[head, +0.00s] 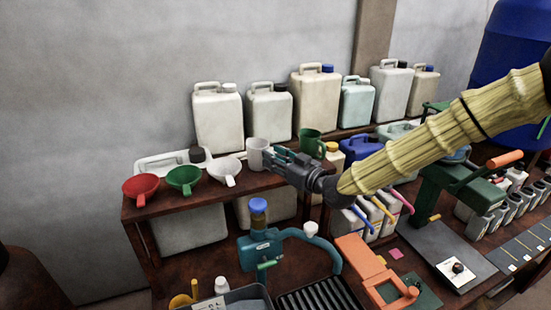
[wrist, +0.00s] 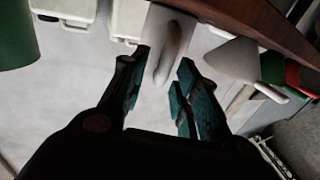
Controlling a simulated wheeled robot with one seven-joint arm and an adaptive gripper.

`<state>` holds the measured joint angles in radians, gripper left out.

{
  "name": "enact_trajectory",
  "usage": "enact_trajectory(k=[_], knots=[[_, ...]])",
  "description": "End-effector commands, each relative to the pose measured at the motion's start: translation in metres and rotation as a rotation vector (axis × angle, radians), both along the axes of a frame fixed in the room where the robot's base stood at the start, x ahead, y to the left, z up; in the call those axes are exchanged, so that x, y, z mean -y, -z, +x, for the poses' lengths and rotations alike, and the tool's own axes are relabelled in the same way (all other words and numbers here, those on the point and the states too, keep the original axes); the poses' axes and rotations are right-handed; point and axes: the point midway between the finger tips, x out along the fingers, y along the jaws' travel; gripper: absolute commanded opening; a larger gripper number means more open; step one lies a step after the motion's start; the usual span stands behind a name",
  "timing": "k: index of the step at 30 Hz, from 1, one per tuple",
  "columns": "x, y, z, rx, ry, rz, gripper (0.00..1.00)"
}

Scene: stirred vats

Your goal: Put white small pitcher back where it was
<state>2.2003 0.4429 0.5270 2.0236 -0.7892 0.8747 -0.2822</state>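The white small pitcher (head: 254,153) is upright at the shelf in the head view, between the white funnel and the green pitcher. In the wrist view the pitcher (wrist: 171,28) is at the top centre, with its handle facing my gripper. My gripper (head: 272,156) is right beside the pitcher, at its right in the head view. In the wrist view the fingers (wrist: 164,68) are apart, with the handle in the gap between them and space showing beside it. My gripper partly hides the pitcher's right side in the head view.
The wooden shelf (head: 180,207) carries a red funnel (head: 141,187), a green funnel (head: 184,178), a white funnel (head: 224,168) and a green pitcher (head: 311,141). Several large canisters (head: 218,120) stand behind. A teal stand (head: 262,249) is below on the bench.

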Motion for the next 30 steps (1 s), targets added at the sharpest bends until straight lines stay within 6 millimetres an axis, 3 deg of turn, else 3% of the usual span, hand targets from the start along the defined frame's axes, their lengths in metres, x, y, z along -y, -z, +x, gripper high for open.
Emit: enact_trajectory(k=[12, 30], knots=[[0.001, -0.004, -0.001, 0.000, 0.000, 0.000, 0.33], [0.069, -0.003, -0.068, 0.001, 0.001, 0.001, 0.33]])
